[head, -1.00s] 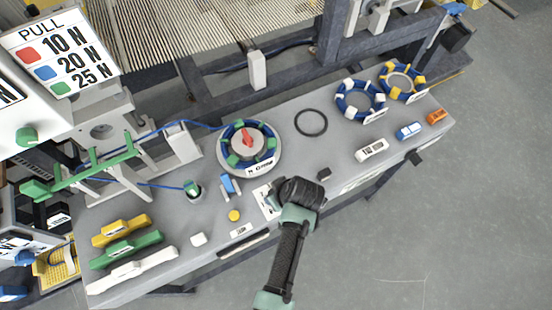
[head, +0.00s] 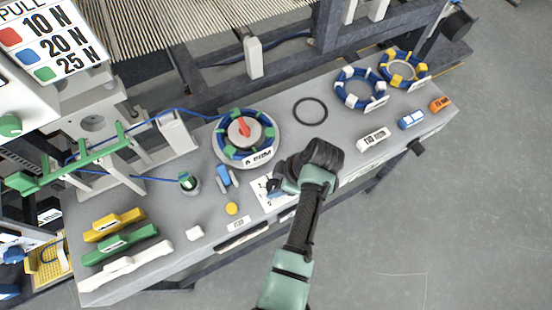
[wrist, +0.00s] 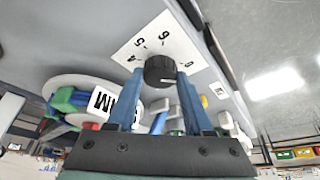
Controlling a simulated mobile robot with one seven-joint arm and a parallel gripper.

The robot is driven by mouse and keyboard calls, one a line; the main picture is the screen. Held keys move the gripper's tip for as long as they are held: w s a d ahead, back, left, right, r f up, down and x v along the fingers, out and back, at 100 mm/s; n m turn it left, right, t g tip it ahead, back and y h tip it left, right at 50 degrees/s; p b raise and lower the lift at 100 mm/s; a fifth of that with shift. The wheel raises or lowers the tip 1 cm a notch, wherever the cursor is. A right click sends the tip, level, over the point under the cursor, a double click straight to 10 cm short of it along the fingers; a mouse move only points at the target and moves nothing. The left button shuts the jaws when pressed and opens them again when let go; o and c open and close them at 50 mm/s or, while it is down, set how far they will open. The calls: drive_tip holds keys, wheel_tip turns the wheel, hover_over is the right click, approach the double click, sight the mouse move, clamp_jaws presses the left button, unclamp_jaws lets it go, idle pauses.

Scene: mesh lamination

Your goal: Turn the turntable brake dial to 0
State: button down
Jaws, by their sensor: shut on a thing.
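The brake dial (wrist: 160,71) is a black round knob on a white plate (wrist: 133,50) printed with numbers; 5 and 6 are readable in the wrist view. My gripper (wrist: 160,82) has its two blue fingers on either side of the dial and is shut on it. Where the dial's pointer stands, I cannot tell. In the head view the plate (head: 263,190) shows at the bench front, and my gripper (head: 277,190) covers the dial. The turntable (head: 277,152) stands behind, with a blue and green ring and a red pointer in its middle.
A blue clip (head: 224,176) and a yellow disc (head: 232,209) sit left of the plate. A black ring (head: 311,111) lies behind, and two blue rings stand further right, one with white blocks (head: 359,101). Yellow, green and white bars lie at left.

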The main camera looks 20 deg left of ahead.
idle(0.4)
drive_tip(key=shift+c, duration=1.5)
unclamp_jaws()
drive_tip(key=shift+r, duration=0.1)
drive_tip(key=v, duration=1.2)
drive_tip(key=shift+r+b, duration=0.3)
drive_tip(key=shift+r, duration=0.1)
drive_tip(key=shift+d, duration=0.1)
